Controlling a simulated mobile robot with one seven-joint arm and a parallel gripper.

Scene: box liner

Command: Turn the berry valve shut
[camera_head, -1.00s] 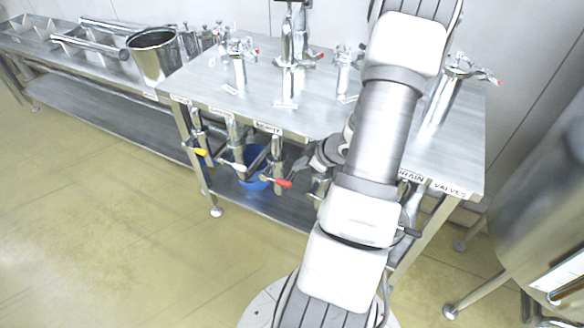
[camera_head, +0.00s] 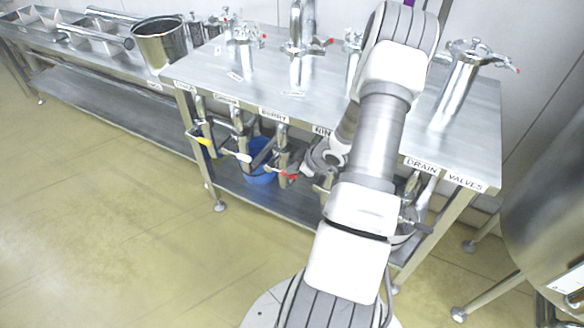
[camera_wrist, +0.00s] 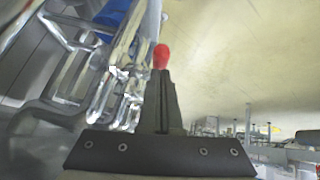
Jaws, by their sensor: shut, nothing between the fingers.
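The berry valve hangs under the table edge below the BERRY label (camera_head: 274,115). Its red-tipped handle (camera_head: 289,176) points to the right in the head view, roughly along the table front. In the wrist view a red handle tip (camera_wrist: 161,57) shows just beyond my gripper (camera_wrist: 164,78), whose dark fingers are closed together and empty. The fingers line up with the red tip; I cannot tell whether they touch it. The shiny valve pipe (camera_wrist: 118,75) is just left of the fingers. In the head view my wrist is right of the berry valve, close to it.
A yellow-handled valve (camera_head: 205,142) and a white-handled valve (camera_head: 243,157) hang to the left. A blue bucket (camera_head: 260,175) stands on the lower shelf behind. Tall taps (camera_head: 298,60) stand on the tabletop. The floor at the front left is clear.

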